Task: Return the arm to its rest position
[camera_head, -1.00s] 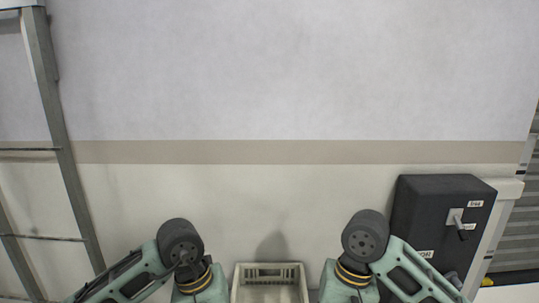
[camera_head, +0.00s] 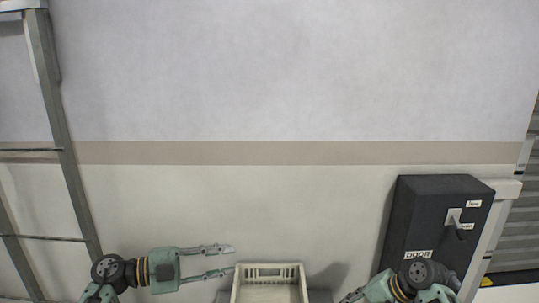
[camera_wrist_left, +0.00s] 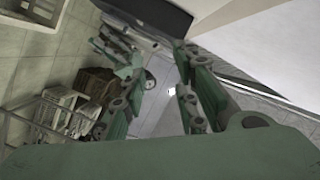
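My left gripper (camera_head: 232,259) reaches in from the lower left of the head view, pointing right. Its two fingers are spread apart with nothing between them. In the left wrist view the same fingers (camera_wrist_left: 155,60) stand apart and empty. Its fingertips appear close to the left edge of a pale crate in the head view; I see no contact. My right arm (camera_head: 415,280) is at the lower right, with its gripper partly cut off by the bottom edge, so its finger state is unclear.
The pale slatted crate (camera_head: 268,268) sits at bottom centre between my arms. A black switch box (camera_head: 425,215) is on the wall at right. A grey metal frame (camera_head: 62,120) stands at left. The wall between them is bare. The left wrist view shows stacked brown containers (camera_wrist_left: 95,82).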

